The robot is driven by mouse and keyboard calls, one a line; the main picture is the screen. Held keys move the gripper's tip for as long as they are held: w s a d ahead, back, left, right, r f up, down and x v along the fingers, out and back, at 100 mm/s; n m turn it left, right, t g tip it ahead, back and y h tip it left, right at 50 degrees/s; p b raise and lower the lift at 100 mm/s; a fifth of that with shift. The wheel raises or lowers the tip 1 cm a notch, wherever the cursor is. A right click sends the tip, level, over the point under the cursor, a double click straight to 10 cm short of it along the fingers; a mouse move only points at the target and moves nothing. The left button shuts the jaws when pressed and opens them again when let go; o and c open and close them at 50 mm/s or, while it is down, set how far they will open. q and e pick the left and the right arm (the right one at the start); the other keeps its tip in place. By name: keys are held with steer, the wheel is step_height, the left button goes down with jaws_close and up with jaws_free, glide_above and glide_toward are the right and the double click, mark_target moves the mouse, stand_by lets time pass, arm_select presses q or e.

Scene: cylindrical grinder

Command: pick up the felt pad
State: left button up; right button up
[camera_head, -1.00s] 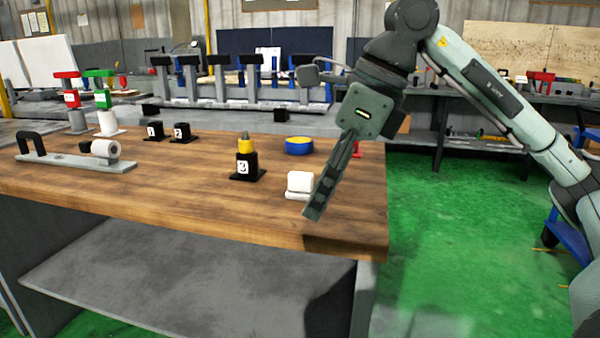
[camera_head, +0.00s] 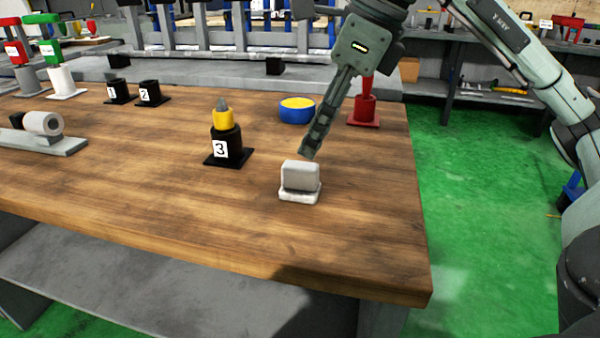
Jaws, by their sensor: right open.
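The pale grey, rounded block (camera_head: 300,176), which looks like the felt pad, stands upright on a small white base (camera_head: 299,196) near the right front part of the wooden table. My right gripper (camera_head: 309,150) points down just behind and above the block, apart from it. It is open and seen nearly edge-on, with nothing visible between its fingers. My left gripper is not in view.
On the wooden table (camera_head: 190,215), a black holder marked 3 (camera_head: 229,150) stands left of the block. A blue round container with a yellow top (camera_head: 297,109) and a red holder (camera_head: 364,110) stand behind. The table front is clear.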

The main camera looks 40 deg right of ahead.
mark_target(301, 164)
steer(key=x, duration=0.7)
steer(key=shift+s, duration=0.15)
steer(key=shift+r, duration=0.1)
jaws_close()
